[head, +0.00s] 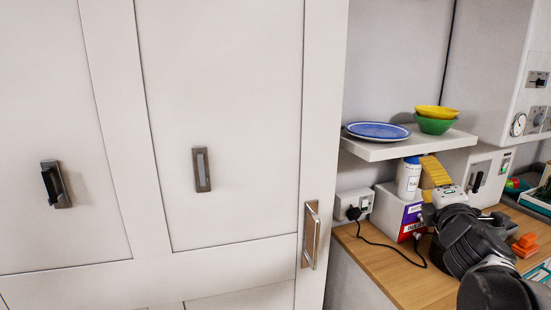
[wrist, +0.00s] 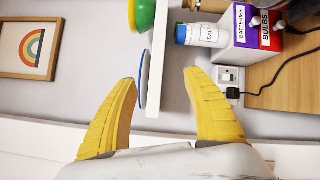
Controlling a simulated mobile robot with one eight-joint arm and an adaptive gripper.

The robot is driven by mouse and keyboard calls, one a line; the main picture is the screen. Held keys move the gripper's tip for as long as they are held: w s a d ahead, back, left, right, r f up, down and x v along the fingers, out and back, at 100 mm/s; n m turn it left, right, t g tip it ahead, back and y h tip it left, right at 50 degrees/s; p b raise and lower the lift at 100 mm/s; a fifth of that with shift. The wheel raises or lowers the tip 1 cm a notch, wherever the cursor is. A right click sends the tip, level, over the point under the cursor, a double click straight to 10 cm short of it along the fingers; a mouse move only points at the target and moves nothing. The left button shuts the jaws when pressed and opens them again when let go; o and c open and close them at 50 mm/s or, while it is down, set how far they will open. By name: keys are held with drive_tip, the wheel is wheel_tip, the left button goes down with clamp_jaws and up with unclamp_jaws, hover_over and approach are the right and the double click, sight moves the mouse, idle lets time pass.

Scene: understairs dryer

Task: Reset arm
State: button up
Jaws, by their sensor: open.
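My gripper (head: 435,172) is in the head view at the right, below the white wall shelf and in front of the boxes on the counter. In the wrist view my gripper (wrist: 160,76) shows two yellow fingers spread wide apart with nothing held between them. The wrist picture is turned on its side. The edge of the shelf (wrist: 158,60) appears between the fingers there, beyond them. My dark arm reaches in from the lower right of the head view.
The shelf (head: 385,150) holds a blue plate (head: 377,131) and yellow and green bowls (head: 436,126). A white bottle (head: 408,178) and a box (head: 400,212) stand near a socket (head: 354,203) with a black cable. Tall white cupboard doors (head: 225,100) fill the left.

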drive_tip(key=s+a+f+m+g+y, duration=0.2)
drive_tip(key=s+a+f+m+g, duration=0.3)
drive_tip(key=s+a+f+m, duration=0.3)
drive_tip(key=s+a+f+m+g+y, duration=0.2)
drive_tip(key=s+a+f+m+g, duration=0.4)
drive_tip(key=s+f, duration=0.7)
drive_tip(key=s+a+m, duration=0.2)
drive_tip(key=m, duration=0.2)
drive_tip(key=shift+s+m, duration=0.3)
drive_tip(key=shift+s, duration=0.1)
